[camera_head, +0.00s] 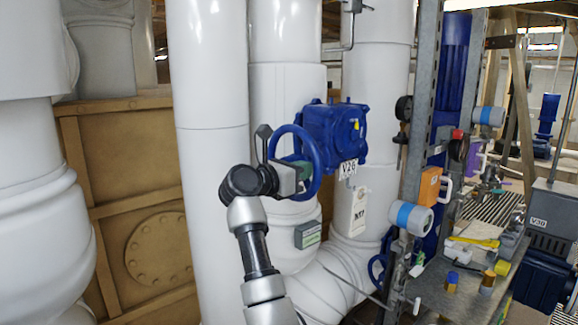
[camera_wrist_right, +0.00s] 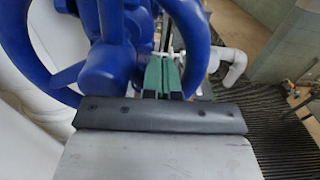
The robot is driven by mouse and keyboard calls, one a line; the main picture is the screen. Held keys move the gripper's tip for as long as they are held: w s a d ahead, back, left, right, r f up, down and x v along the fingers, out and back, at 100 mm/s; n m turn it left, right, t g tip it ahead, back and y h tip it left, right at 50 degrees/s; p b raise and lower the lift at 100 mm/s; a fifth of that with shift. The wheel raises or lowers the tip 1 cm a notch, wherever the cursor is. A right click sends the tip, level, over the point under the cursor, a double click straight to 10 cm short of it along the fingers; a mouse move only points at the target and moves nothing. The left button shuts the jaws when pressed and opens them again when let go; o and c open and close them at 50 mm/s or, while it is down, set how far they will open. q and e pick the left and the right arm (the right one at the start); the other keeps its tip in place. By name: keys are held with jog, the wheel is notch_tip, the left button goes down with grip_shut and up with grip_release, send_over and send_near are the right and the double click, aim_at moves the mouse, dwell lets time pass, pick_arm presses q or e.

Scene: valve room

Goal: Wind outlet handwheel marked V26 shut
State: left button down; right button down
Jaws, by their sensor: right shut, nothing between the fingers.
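The blue handwheel (camera_head: 316,165) sits on the blue valve gearbox (camera_head: 335,125) in the head view. A white tag (camera_head: 348,168) on the gearbox seems to read V26. My right gripper (camera_head: 303,170) is at the wheel, coming from the left. In the right wrist view, the wheel's rim (camera_wrist_right: 22,45) and hub (camera_wrist_right: 108,68) fill the upper left. My green fingertips (camera_wrist_right: 163,76) are together and empty, in the opening between hub and right-hand rim. I cannot tell whether they touch the rim. My left gripper is not in view.
Large white pipes (camera_head: 212,150) stand behind and left of the wheel. A grey-green box (camera_head: 308,234) is below it. A grey steel post (camera_head: 421,110) with gauges and an instrument bench (camera_head: 440,295) stand to the right.

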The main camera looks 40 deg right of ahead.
jog(key=shift+f, duration=0.1)
jog(key=shift+w+f+b, duration=0.15)
jog(key=shift+f+b, duration=0.65)
jog(key=shift+w+f+b, duration=0.45)
jog(key=shift+f+b, duration=0.15)
jog(key=shift+f, duration=0.15)
